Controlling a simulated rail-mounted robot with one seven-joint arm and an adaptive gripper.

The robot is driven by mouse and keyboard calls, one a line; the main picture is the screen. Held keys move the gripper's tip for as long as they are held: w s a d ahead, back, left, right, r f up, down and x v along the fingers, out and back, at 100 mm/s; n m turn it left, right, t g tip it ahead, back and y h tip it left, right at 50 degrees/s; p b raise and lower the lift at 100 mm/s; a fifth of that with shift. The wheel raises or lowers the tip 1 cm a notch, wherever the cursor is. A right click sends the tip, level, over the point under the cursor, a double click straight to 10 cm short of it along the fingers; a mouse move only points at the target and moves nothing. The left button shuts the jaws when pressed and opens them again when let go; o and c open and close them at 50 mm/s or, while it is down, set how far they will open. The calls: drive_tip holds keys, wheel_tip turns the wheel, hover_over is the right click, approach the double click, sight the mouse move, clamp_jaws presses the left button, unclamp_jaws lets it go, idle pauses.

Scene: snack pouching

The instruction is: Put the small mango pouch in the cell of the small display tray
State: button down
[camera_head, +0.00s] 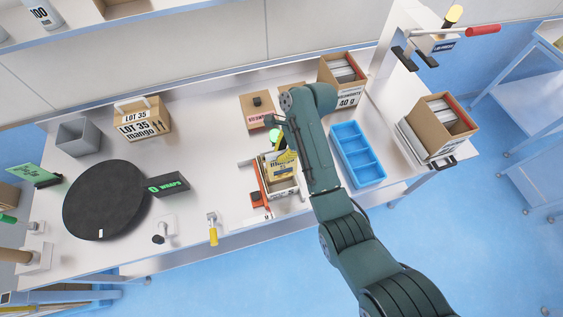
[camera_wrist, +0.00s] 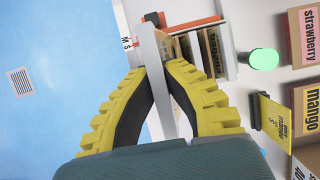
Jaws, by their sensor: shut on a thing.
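My gripper (camera_wrist: 164,78) is shut, its yellow ribbed fingers pinching a thin pale panel, the small mango pouch (camera_wrist: 150,42), seen almost edge-on with its printed face turned away. In the head view, a tan and yellow pouch face with dark print (camera_head: 280,170) shows just below my gripper (camera_head: 287,148), partly covered by it. The small display tray (camera_head: 262,188) is directly below; in the wrist view, its cells with upright pouches (camera_wrist: 212,48) lie right beside the held pouch. I cannot tell whether the pouch touches the tray.
A green light (camera_wrist: 263,60) and a yellow mango card on a dark stand (camera_wrist: 270,122) are behind the tray. A blue divided bin (camera_head: 357,155) stands to the right. A black turntable (camera_head: 104,198) and a dark wraps box (camera_head: 167,187) are to the left.

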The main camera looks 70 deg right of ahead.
drive_tip(key=shift+f, duration=1.95)
drive_tip(key=shift+f, duration=0.6)
drive_tip(key=c, duration=1.2)
unclamp_jaws()
drive_tip(key=shift+c, duration=0.2)
drive_tip(key=shift+r, duration=0.15)
drive_tip(key=p+v, duration=0.1)
drive_tip(key=v, duration=0.3)
drive_tip(key=p+v, duration=0.1)
drive_tip(key=v, duration=0.3)
drive_tip(key=p+v, duration=0.1)
drive_tip(key=v, duration=0.3)
drive_tip(key=shift+w+a+r+p, duration=0.1)
drive_tip(key=shift+w+r+p, duration=0.15)
drive_tip(key=shift+r+p, duration=0.15)
drive_tip(key=shift+s+r, duration=0.15)
drive_tip(key=shift+r, duration=0.05)
drive_tip(key=shift+f, duration=0.1)
